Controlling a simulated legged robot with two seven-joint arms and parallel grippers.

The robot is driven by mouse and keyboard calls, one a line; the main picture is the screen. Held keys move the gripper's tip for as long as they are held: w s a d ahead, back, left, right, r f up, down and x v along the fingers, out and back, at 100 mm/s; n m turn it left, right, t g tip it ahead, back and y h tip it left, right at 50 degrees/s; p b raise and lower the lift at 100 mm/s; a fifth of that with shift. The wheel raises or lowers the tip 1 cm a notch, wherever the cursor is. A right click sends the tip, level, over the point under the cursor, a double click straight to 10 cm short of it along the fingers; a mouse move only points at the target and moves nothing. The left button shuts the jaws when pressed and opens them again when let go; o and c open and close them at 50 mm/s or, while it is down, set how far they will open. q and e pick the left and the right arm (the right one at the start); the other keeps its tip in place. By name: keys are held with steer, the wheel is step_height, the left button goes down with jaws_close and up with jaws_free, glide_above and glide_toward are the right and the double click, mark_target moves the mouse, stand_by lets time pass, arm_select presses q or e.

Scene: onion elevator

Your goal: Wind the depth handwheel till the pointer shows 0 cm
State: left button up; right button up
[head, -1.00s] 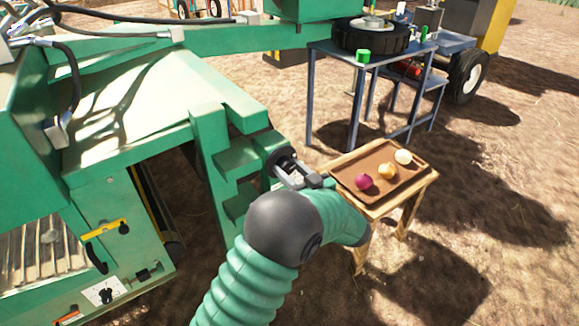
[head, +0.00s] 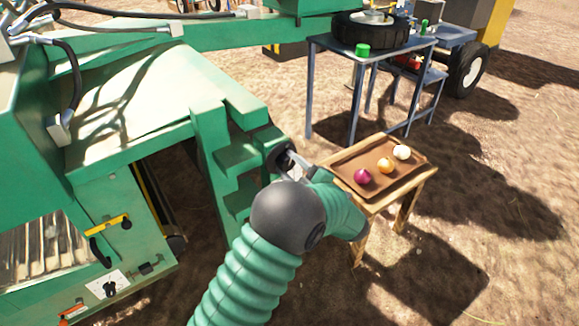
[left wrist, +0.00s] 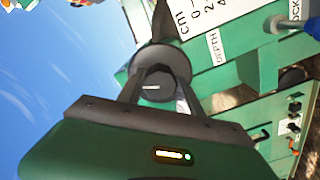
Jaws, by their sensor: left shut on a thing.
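The depth handwheel (head: 278,154) is a small dark round part on the side of the green machine in the head view. In the left wrist view the dark handwheel (left wrist: 168,57) fills the space at my fingertips. My left gripper (head: 292,158) is shut on it; its fingers (left wrist: 160,84) close around the dark part in the left wrist view. A white scale plate (left wrist: 203,14) marked cm, with 0, 2 and 4, and a DEPTH label (left wrist: 216,49) show beside it. I cannot make out the pointer's reading. My right gripper is not in view.
A wooden stand with a brown tray (head: 408,178) holding a red, a yellow and a white onion is close to the right of my left arm. A blue-grey metal table (head: 325,43) bearing a tyre (head: 345,32) is behind it. A blue-handled knob (left wrist: 312,27) shows near the scale.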

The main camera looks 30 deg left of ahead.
arm_select(q)
steer(key=shift+f+n+b, duration=0.1)
steer(key=shift+n+b, duration=0.65)
steer(key=shift+n, duration=1.45)
steer(key=o, duration=1.4)
steer(key=shift+c, duration=0.2)
steer(key=p+v, duration=0.6)
steer(key=v, duration=1.1)
